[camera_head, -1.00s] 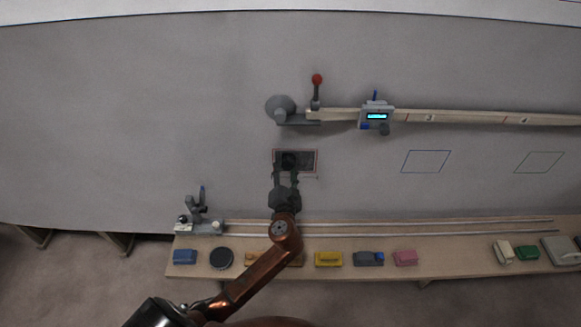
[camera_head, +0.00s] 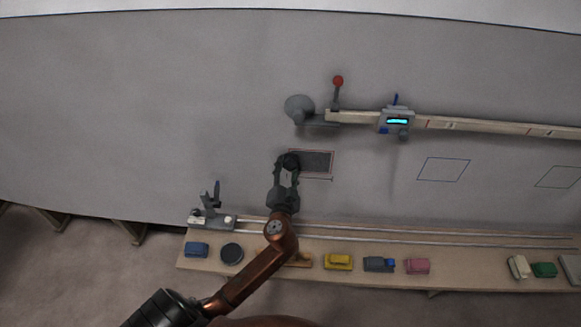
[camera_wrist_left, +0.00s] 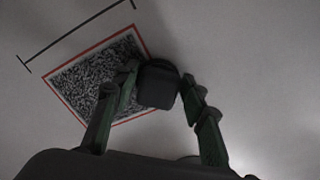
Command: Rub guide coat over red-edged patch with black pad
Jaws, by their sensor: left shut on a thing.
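The red-edged patch (camera_head: 318,161) is on the grey hull panel and looks covered in dark, speckled guide coat. It also shows in the left wrist view (camera_wrist_left: 85,83), where speckle still covers the visible area. My left gripper (camera_head: 287,168) is shut on the black pad (camera_head: 291,159), which lies over the patch's left edge in the head view. In the wrist view the pad (camera_wrist_left: 158,88) sits between the two fingers at the patch's right border, partly beyond it. Whether the pad presses on the panel I cannot tell. My right gripper is not in view.
A beam (camera_head: 470,125) with a suction cup (camera_head: 299,108), a red-knobbed lever (camera_head: 338,83) and a display unit (camera_head: 397,121) runs above the patch. A bench (camera_head: 465,268) below holds several coloured blocks and a dark disc (camera_head: 232,253). A blue outline (camera_head: 443,169) is at right.

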